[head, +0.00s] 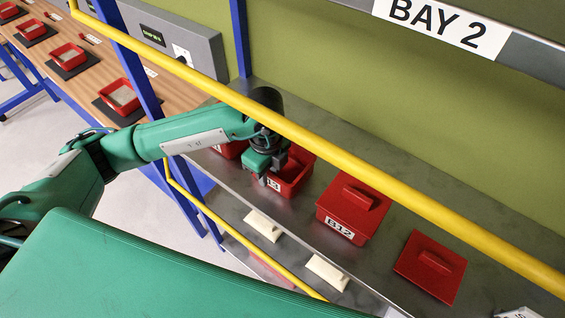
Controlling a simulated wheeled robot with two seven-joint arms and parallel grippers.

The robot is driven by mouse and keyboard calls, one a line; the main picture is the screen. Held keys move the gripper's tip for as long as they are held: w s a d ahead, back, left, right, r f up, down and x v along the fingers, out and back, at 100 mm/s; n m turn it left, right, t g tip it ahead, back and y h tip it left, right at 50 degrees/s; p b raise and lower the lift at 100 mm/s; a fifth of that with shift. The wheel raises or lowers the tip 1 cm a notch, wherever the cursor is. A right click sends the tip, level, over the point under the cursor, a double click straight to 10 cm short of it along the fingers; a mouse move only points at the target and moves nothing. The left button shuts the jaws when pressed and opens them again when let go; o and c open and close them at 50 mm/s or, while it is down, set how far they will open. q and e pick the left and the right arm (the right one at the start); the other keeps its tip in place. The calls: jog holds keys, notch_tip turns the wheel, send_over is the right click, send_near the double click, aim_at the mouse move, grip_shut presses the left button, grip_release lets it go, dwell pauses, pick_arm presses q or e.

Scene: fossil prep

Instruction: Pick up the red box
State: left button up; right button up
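Several red boxes stand in a row on a grey metal shelf (395,240). The box marked B12 (347,212) has its lid on, with a raised handle. To its left is an open red box (297,176) without a lid, its label partly hidden. Another red box (232,150) farther left is mostly behind my arm. My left gripper (264,180) points down at the left front rim of the open box. Whether its fingers are open or shut on the rim does not show clearly. My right gripper is out of view.
A red lid (430,266) lies flat at the right. A yellow rail (380,185) crosses in front of the shelf. Cream blocks (263,226) sit lower down. A wooden bench (95,72) with red trays is at the left.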

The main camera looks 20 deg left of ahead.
pick_arm(q)
jog(key=shift+f, duration=1.25)
grip_shut()
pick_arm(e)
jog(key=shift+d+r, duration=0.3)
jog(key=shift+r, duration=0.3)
pick_arm(q)
jog(key=shift+r, duration=0.1)
